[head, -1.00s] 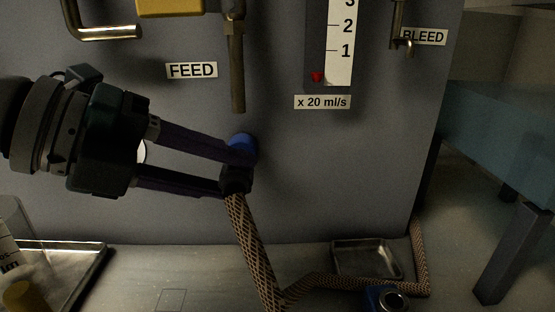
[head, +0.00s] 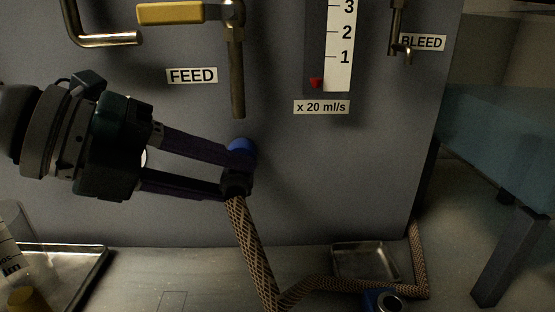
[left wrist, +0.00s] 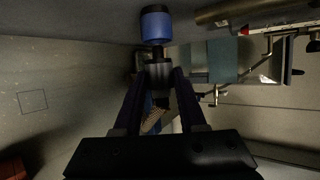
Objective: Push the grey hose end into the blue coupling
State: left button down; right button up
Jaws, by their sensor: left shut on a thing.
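The blue coupling (head: 240,146) is on the grey panel below the FEED pipe. It is partly hidden by my left gripper's upper finger in the head view. It shows clearly as a blue cylinder in the left wrist view (left wrist: 155,25). In the left wrist view the hose end (left wrist: 160,71) is between the fingertips, roughly in line with the coupling. A narrow dark stub shows between them; I cannot tell whether they are joined. My right gripper is out of view.
The FEED pipe (head: 237,80) hangs above the coupling, with a yellow-handled valve (head: 170,13). A small metal tray (head: 366,262) and a blue-ringed fitting (head: 385,300) are on the bench at right. A larger tray (head: 100,262) is at left.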

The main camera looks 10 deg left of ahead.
pick_arm(q)
jog(key=shift+w, duration=0.25)
dwell(0.6)
jog(key=shift+p, duration=0.45)
jog(key=shift+w+a, duration=0.1)
jog(key=shift+w, duration=0.15)
dwell(0.9)
jog(key=shift+r+p, duration=0.1)
jog(key=shift+p, duration=0.35)
jog(key=shift+w+a, duration=0.1)
jog(key=shift+w, duration=0.15)
dwell(0.4)
jog(key=shift+p, duration=0.5)
jog(key=shift+w, duration=0.25)
dwell(0.6)
jog(key=shift+p, duration=0.45)
dwell(0.6)
